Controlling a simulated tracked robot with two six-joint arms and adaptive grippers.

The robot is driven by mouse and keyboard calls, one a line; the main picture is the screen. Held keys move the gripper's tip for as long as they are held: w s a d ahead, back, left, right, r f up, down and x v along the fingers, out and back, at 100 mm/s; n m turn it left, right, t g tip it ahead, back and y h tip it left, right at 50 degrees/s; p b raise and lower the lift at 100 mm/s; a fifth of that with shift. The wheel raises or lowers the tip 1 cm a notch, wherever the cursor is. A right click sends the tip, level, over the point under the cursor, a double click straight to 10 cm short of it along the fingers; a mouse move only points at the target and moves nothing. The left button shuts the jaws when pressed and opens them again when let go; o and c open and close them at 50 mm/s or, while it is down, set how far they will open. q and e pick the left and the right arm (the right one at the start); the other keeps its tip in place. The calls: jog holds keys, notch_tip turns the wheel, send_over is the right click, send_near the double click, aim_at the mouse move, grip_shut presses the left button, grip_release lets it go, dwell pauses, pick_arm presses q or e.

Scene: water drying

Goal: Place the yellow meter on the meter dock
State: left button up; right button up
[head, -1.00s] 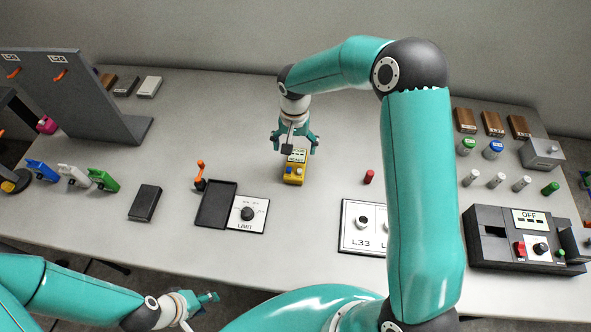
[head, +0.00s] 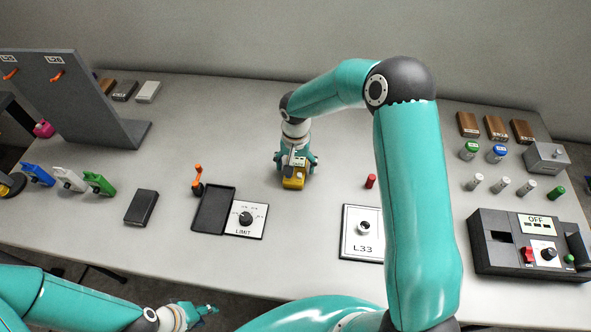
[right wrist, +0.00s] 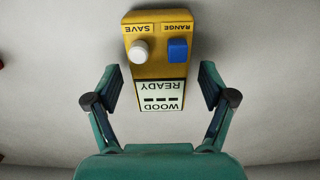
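The yellow meter (head: 293,183) lies on the table, left of the red peg. In the right wrist view the meter (right wrist: 158,70) shows a blue RANGE button, a white SAVE button and a display reading WOOD READY. My right gripper (head: 296,164) is low over the meter's far end. Its fingers (right wrist: 161,78) are spread either side of the meter, with a gap visible on both sides. A dark shallow tray (head: 213,209) beside the LIMIT dial looks like the meter dock; it is empty. My left gripper (head: 204,311) is at the front edge, too small to judge.
The LIMIT dial panel (head: 246,221) adjoins the tray, and an orange-handled lever (head: 197,180) stands behind it. A black block (head: 141,207) lies to the left. The red peg (head: 370,181) and L33 panel (head: 361,234) are right. Bare table surrounds the meter.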

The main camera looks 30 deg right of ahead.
jog(key=c, duration=1.3)
